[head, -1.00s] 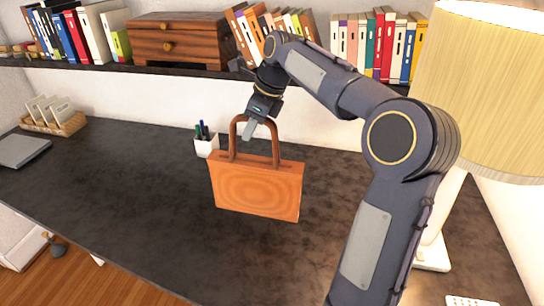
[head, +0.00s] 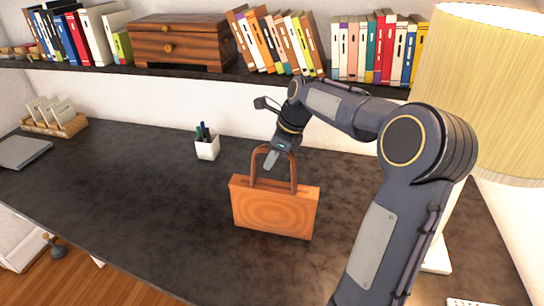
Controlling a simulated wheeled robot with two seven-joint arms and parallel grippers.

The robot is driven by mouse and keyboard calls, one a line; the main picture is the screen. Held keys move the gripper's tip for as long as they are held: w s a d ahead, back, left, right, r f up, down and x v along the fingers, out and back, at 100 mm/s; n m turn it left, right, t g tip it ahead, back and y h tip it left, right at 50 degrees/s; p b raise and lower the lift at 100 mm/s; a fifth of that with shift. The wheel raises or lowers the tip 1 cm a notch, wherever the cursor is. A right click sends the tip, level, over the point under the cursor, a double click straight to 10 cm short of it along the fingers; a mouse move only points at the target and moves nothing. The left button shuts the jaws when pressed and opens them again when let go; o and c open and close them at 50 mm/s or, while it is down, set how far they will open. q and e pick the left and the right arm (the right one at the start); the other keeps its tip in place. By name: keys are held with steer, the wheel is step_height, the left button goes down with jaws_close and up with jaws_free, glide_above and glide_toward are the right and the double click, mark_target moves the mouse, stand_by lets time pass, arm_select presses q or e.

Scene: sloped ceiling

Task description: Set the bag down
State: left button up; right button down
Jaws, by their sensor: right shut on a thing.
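The bag (head: 274,208) is a flat orange-brown wooden-looking case with an arched brown handle. It is upright over the middle of the dark desk (head: 130,185). My right gripper (head: 272,160) is shut on the top of the bag's handle, with the arm coming in from the right. I cannot tell whether the bag's bottom touches the desk. My left gripper is out of view.
A white pen cup (head: 207,148) stands behind and left of the bag. A lamp (head: 485,90) stands at the right. A shelf with books (head: 375,48) and a wooden box (head: 180,42) runs above the desk. The desk's left part is mostly clear.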

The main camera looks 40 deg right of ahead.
steer(key=shift+r, duration=0.1)
steer(key=c, duration=1.2)
jaws_free()
